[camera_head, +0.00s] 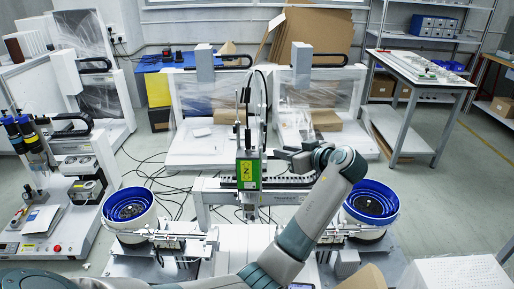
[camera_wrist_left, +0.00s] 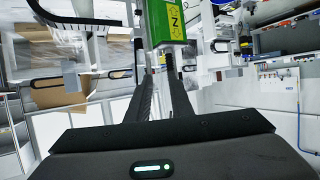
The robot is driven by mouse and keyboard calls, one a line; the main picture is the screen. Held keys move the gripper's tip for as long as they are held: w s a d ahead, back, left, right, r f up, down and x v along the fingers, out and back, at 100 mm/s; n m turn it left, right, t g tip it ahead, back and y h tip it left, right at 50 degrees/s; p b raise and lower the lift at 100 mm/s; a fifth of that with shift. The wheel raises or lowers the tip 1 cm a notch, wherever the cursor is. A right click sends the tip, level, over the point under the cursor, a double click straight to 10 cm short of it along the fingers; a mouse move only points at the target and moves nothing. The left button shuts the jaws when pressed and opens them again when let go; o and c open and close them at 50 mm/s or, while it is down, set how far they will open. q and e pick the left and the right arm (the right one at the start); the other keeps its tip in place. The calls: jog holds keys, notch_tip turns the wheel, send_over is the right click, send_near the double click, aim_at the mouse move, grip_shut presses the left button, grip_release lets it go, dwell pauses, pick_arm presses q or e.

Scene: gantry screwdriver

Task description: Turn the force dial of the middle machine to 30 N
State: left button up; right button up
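The middle machine has a tall vertical unit with a green block (camera_head: 248,170) bearing a yellow label with dark marks. The green block also shows at the top of the left wrist view (camera_wrist_left: 165,20). I cannot make out a force dial or its setting. My left gripper (camera_head: 283,155) is just right of the green block in the head view, reaching leftward. In the left wrist view its two dark fingers (camera_wrist_left: 158,72) stand a little apart with a narrow gap, and the block appears beyond their tips. I see nothing held between them. My right gripper is not in view.
Blue-rimmed round feeders stand at left (camera_head: 130,207) and right (camera_head: 372,203) of the middle machine. Another machine (camera_head: 45,215) stands at far left. Gantry machines and a large cardboard sheet (camera_head: 315,35) are behind. A white table (camera_head: 420,70) is at back right.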

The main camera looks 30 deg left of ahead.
aim_at(254, 146)
pick_arm(q)
jog(key=shift+a, duration=0.1)
jog(key=x, duration=1.7)
jog(key=shift+a+f, duration=0.1)
jog(key=shift+f, duration=0.1)
grip_shut()
